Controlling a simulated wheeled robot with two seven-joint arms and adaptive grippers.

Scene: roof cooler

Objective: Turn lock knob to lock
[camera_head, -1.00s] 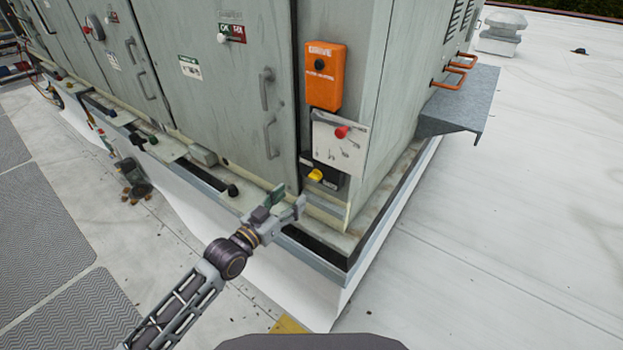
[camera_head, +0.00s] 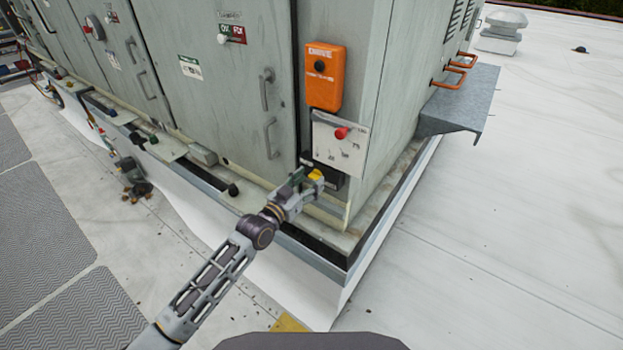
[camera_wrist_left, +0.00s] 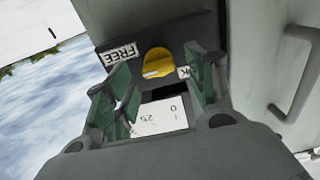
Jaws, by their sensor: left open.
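The lock knob (camera_head: 315,174) is a small yellow knob on a black plate (camera_head: 333,180) low on the corner of the grey cabinet. In the left wrist view the yellow knob (camera_wrist_left: 157,63) has a pale mark and sits beside a "FREE" label (camera_wrist_left: 121,54); a second label (camera_wrist_left: 184,72) is partly hidden by a finger. My left gripper (camera_head: 308,182) is open at the knob. In the left wrist view its green-padded fingers (camera_wrist_left: 158,92) stand either side of the line to the knob, and I cannot tell whether they touch it. My right gripper is not in view.
A white scale panel with a red knob (camera_head: 341,133) is just above, with an orange box (camera_head: 325,77) over it. A cabinet handle (camera_head: 271,138) is to the left. A metal shelf (camera_head: 462,105) juts out at right.

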